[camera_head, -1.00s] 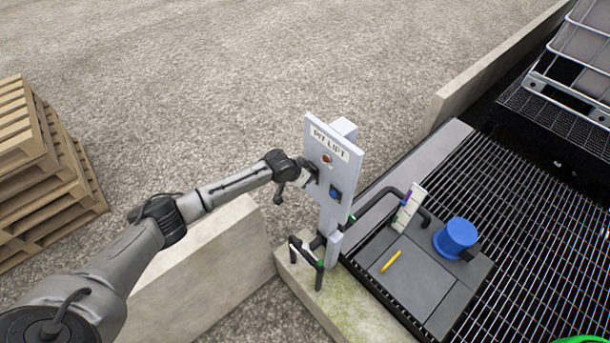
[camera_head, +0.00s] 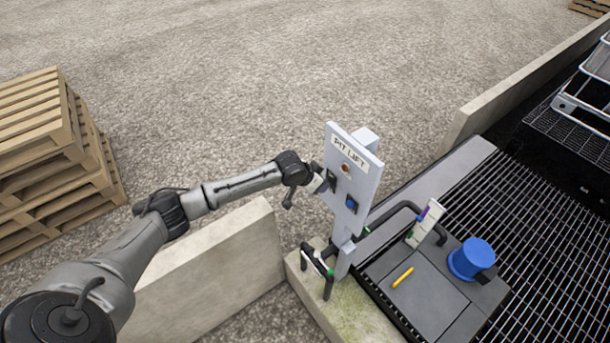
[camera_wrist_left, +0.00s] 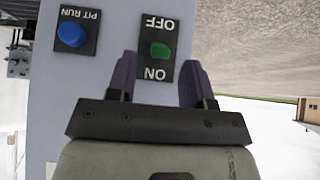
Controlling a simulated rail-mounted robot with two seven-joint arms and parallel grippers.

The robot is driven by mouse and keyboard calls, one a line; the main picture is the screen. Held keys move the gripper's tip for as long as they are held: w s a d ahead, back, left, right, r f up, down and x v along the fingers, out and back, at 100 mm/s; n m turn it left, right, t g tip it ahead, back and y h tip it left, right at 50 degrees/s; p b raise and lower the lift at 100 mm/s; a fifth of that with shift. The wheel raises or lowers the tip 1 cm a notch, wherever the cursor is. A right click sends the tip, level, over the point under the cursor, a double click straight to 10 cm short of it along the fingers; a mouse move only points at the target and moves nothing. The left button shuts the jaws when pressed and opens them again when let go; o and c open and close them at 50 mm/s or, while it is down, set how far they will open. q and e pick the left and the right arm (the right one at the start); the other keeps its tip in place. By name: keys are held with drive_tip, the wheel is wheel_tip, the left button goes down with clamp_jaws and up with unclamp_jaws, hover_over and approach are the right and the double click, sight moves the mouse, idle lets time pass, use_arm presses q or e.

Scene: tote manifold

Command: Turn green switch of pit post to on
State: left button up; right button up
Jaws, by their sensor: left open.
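The pit post (camera_head: 352,190) is a pale grey panel labelled PIT LIFT, standing upright on a concrete block. The green switch (camera_wrist_left: 161,50) sits on a black plate marked OFF and ON. In the left wrist view the lettering is upside down, with OFF above the knob and ON below it. Which mark the knob points to is not clear. My left gripper (camera_wrist_left: 159,66) is open, its two purple fingers on either side of the switch plate's lower part. Whether they touch the panel is not clear. In the head view this gripper (camera_head: 323,181) is against the panel's left side.
A blue PIT RUN button (camera_wrist_left: 72,34) is beside the switch. A concrete wall (camera_head: 215,270) runs below my left arm. Pallets (camera_head: 45,160) are stacked at left. A blue cylinder (camera_head: 471,258) and yellow stick (camera_head: 402,277) are on the grey plate right of the post.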

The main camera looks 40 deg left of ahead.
use_arm(q)
drive_tip(key=b+v, duration=0.1)
drive_tip(key=v, duration=0.9)
drive_tip(key=shift+b, duration=0.35)
drive_tip(key=shift+r, duration=0.15)
wheel_tip(320, 180, up, 6)
drive_tip(key=s+m+t+y, duration=0.1)
drive_tip(key=s+m+y, duration=0.1)
drive_tip(key=m+y, duration=0.25)
drive_tip(key=s+d+t, duration=0.2)
drive_tip(key=s+d, duration=0.1)
drive_tip(key=d, duration=0.4)
drive_tip(key=s+d+f+n+g+h+p, duration=0.1)
drive_tip(key=s+d+f+g, duration=0.1)
drive_tip(key=s+f, duration=0.3)
drive_tip(key=s+d+f+n+g+h+p, duration=0.1)
drive_tip(key=s+d+f, duration=0.4)
drive_tip(key=s, duration=0.8)
drive_tip(key=s+d+f+n+g+h, duration=0.1)
drive_tip(key=s+d+f+n+g, duration=0.1)
drive_tip(key=s+f, duration=0.4)
drive_tip(key=s+d+g, duration=0.1)
drive_tip(key=s+d, duration=0.1)
drive_tip(key=s, duration=0.1)
drive_tip(key=shift+s+g+p, duration=0.3)
drive_tip(key=shift+g+p, duration=0.1)
